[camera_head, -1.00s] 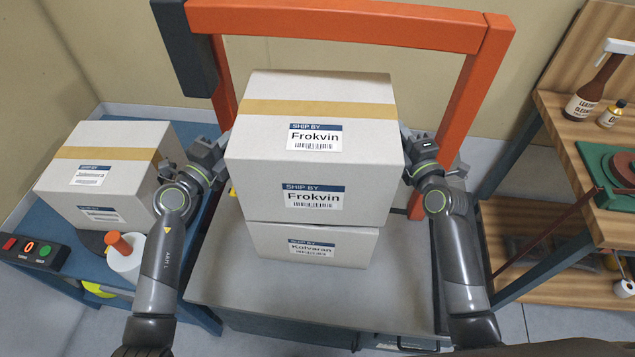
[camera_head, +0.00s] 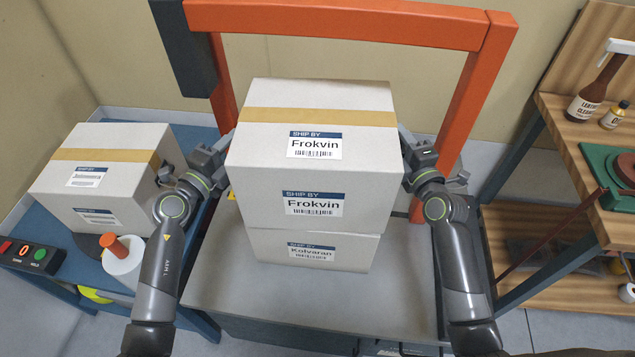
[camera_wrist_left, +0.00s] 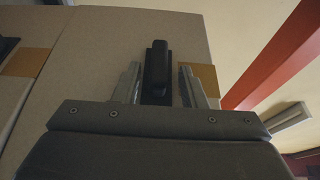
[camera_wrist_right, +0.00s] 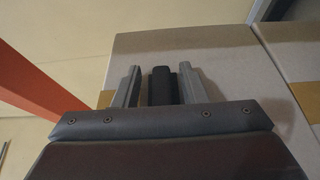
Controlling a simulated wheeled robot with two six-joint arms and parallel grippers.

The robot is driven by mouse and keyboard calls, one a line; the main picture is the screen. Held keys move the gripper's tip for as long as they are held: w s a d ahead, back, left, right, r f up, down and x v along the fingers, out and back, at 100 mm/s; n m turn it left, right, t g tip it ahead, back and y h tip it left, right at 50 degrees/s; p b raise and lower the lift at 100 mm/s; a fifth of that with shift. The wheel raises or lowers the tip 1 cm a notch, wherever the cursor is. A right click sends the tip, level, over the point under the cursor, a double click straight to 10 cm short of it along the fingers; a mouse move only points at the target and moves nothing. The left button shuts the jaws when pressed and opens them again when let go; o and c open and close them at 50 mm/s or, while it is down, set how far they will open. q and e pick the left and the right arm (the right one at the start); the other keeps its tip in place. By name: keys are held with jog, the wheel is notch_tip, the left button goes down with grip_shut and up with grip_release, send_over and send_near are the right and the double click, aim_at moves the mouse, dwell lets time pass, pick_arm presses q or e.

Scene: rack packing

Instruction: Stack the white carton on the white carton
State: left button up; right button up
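The upper white carton (camera_head: 313,190), marked Frokvin, sits squarely on the lower white carton (camera_head: 312,250), marked Kolvaran, with no clear gap between them. The lower one rests on the grey tabletop. My left gripper (camera_head: 212,160) is at the upper carton's left side. In the left wrist view its fingers (camera_wrist_left: 159,80) stand apart on either side of the dark handle (camera_wrist_left: 158,62). My right gripper (camera_head: 420,160) is at the right side. In the right wrist view its fingers (camera_wrist_right: 159,80) stand apart around another dark handle (camera_wrist_right: 163,80), with narrow gaps.
Another white carton (camera_head: 100,180) stands on the blue table at the left, beside a white roll (camera_head: 122,262) and a button box (camera_head: 30,256). An orange frame (camera_head: 350,22) rises behind the stack. A wooden shelf (camera_head: 560,110) with bottles stands at the right.

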pick_arm(q)
jog(key=v, duration=1.2)
pick_arm(e)
jog(key=v, duration=1.2)
pick_arm(q)
jog(key=shift+f, duration=0.1)
